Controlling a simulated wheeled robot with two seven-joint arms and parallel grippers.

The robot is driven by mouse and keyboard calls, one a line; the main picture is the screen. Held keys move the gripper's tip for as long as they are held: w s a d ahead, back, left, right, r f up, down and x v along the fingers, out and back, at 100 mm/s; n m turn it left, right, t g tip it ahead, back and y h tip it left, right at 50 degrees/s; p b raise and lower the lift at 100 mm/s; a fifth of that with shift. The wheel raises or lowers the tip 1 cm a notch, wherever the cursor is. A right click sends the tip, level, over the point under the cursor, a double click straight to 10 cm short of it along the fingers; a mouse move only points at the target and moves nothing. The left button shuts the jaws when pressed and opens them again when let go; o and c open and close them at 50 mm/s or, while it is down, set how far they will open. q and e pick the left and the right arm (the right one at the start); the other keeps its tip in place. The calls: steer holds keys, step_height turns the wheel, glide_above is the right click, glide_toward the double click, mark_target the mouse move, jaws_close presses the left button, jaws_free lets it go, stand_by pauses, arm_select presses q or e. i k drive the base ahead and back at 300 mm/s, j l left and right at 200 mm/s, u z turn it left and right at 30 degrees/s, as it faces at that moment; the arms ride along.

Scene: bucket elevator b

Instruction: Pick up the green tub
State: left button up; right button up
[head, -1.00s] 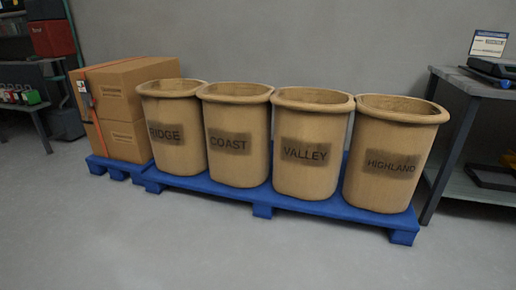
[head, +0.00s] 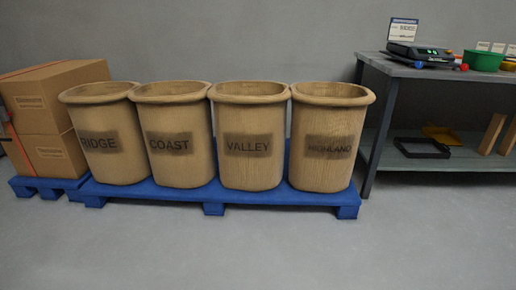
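A green tub (head: 483,61) stands on the top of a grey workbench (head: 430,72) at the right of the head view. Neither of my grippers shows in the head view.
Several tan bins (head: 252,135) marked RIDGE, COAST, VALLEY and HIGHLAND stand on a blue pallet (head: 212,208). Cardboard boxes (head: 50,125) are stacked at the left. The bench's lower shelf holds a black frame (head: 421,148) and a yellow item (head: 442,135). The front floor is clear.

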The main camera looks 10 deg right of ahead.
mark_target(478, 60)
steer(key=z, duration=1.7)
